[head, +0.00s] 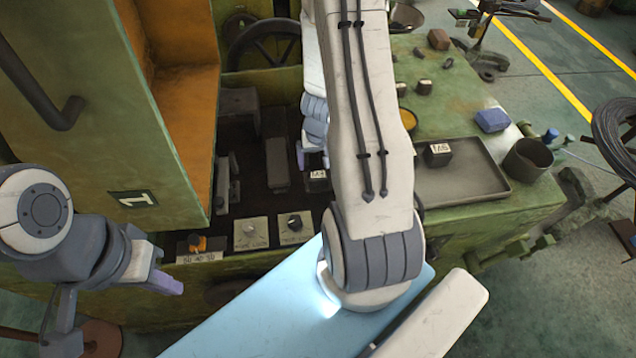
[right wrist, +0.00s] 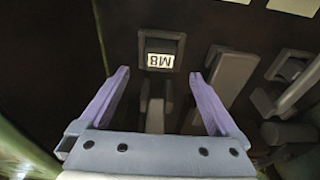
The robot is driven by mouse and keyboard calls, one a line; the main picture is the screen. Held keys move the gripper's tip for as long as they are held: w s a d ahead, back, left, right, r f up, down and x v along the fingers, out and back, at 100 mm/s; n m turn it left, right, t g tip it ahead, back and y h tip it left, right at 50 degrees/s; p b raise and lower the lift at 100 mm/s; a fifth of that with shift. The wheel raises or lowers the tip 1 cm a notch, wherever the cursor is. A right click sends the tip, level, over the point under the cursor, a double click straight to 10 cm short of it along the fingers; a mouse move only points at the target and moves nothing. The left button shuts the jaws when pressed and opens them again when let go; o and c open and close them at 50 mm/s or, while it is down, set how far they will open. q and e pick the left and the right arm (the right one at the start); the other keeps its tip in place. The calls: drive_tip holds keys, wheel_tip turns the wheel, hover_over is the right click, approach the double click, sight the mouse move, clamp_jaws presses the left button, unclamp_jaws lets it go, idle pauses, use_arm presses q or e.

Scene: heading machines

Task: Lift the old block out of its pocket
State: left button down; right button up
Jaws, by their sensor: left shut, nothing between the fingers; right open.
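The old block, dark with a white label reading M8, sits in its pocket in the machine in the right wrist view (right wrist: 160,50). In the head view a dark block with a white label (head: 317,181) shows just below my right gripper (head: 313,157). My right gripper is open; in the right wrist view its two purple fingers (right wrist: 160,76) point toward the block, one either side of its line, with nothing between them. My left gripper (head: 166,284) is shut and empty at the lower left, in front of the machine. My right arm hides part of the machine's inside.
A grey tray (head: 465,178) on the green machine top holds another labelled dark block (head: 438,154). A blue block (head: 492,120) and a dark cup (head: 528,159) stand nearby. The open orange-lined door (head: 185,110) borders the cavity on the left. Knobs (head: 295,222) line its front.

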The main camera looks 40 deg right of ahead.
sight(318, 175)
drive_tip(key=f+b, duration=0.1)
drive_tip(key=f, duration=0.1)
drive_tip(key=f+b, duration=0.4)
drive_tip(key=shift+w+d+f, duration=0.15)
drive_tip(key=shift+w+f, duration=0.1)
drive_tip(key=shift+w, duration=0.1)
drive_tip(key=shift+r, duration=0.15)
clamp_jaws()
